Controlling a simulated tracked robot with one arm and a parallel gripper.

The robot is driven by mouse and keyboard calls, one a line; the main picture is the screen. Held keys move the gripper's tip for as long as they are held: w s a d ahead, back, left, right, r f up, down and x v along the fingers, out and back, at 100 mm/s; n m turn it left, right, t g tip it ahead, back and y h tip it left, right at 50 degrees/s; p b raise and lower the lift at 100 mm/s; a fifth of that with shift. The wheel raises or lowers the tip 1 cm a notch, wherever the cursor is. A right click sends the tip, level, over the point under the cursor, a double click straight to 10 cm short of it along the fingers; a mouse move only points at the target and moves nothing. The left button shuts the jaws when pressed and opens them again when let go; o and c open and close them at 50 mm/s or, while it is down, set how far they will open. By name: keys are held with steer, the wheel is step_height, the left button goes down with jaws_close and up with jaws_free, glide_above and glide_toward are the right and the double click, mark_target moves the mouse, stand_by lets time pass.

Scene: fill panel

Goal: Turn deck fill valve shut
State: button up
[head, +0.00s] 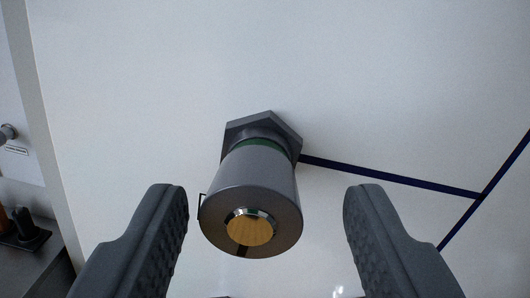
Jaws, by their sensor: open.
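A grey cylindrical fitting (258,185) stands out from a white panel (390,80), with a hexagonal base, a green ring and a round gold-coloured centre on its front end. I cannot tell from this view whether it is the deck fill valve; no label or handle shows on it. My gripper (266,212) is open, with one dark ribbed finger on each side of the fitting's front end. Gaps show between both fingers and the fitting, and nothing is held.
Dark blue lines (390,176) run on the panel to the right of the fitting. At the far left, past the panel's edge (45,130), are a labelled grey surface and dark objects (28,230) on a shelf. The panel above the fitting is clear.

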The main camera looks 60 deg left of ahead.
steer(key=shift+w+a, duration=0.15)
steer(key=shift+a, duration=0.4)
